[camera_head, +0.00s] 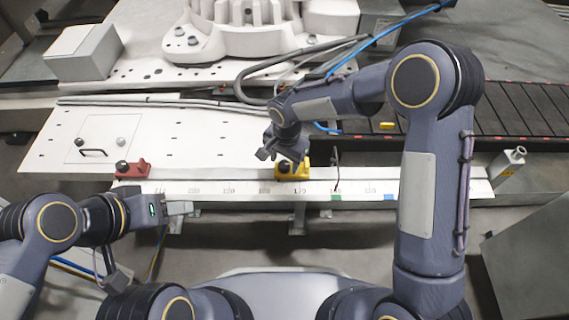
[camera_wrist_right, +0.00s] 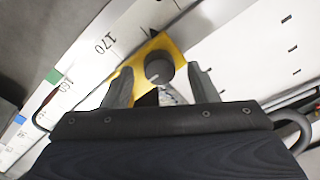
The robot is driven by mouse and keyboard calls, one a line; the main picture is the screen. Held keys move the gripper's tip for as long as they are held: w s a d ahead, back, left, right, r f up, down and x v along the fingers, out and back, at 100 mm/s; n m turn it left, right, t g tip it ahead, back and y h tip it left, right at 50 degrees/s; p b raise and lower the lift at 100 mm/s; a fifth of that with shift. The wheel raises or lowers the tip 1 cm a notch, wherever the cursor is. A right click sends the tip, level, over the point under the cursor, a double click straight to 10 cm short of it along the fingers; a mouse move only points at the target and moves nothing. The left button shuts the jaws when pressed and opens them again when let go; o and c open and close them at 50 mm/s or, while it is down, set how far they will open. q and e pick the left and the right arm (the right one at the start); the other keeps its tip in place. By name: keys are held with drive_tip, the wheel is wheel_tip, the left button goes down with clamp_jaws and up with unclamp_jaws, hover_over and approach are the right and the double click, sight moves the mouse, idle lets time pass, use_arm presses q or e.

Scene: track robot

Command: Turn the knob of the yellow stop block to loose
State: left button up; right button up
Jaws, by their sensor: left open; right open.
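The yellow stop block (camera_head: 293,172) sits on the white numbered rail (camera_head: 232,188), close to the 170 mark. Its dark round knob (camera_wrist_right: 159,66) shows from above in the right wrist view, on the yellow block (camera_wrist_right: 176,46). My right gripper (camera_head: 280,155) is just above the block in the head view. In the right wrist view its open fingers (camera_wrist_right: 160,84) stand on either side of the knob, with gaps visible; I cannot tell whether they reach down to its height. My left gripper (camera_head: 182,208) is in front of the rail, away from the blocks, and holds nothing.
A red stop block (camera_head: 132,168) with a dark knob sits further left on the rail. Green (camera_head: 336,198) and blue (camera_head: 390,197) marks lie on the rail to the right. A white panel (camera_head: 150,140) lies behind the rail.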

drive_tip(key=shift+f, duration=0.4)
drive_tip(key=c, duration=1)
drive_tip(key=shift+o, duration=0.2)
